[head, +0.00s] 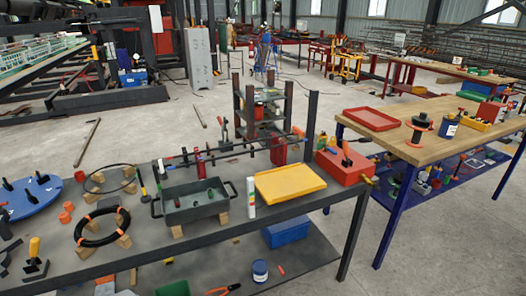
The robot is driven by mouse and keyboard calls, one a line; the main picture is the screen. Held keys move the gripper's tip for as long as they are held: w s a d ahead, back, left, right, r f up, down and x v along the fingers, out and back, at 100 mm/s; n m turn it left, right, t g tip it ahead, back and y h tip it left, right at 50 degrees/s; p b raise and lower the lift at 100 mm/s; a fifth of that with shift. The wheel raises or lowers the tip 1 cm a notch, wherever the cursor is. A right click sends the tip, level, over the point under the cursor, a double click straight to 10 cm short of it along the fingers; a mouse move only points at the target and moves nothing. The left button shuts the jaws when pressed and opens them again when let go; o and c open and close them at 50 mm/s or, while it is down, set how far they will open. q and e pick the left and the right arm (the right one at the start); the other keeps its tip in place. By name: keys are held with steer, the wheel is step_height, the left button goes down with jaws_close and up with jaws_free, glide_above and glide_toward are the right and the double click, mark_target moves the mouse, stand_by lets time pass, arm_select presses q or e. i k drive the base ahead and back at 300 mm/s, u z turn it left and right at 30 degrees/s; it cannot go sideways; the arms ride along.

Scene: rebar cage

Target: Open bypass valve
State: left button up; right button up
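Neither of my grippers shows in the head view. No part is clearly marked as the bypass valve, and I cannot tell which one it is. A horizontal bar assembly (232,151) with small red and dark fittings runs behind the grey tray on the dark bench. Whether any valve is open or shut is too small to tell.
The dark bench (140,262) holds a grey tray (193,209), a yellow tray (290,184), a black hose coil (101,227) and a blue round plate (30,198). A wooden table (435,145) with a red tray (371,119) stands at right. Floor between them is narrow.

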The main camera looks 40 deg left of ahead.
mark_target(330, 150)
steer(key=u, duration=1.35)
steer(key=i, duration=1.2)
steer(key=z, duration=2.1)
steer(key=i, duration=0.7)
steer(key=u, duration=1.2)
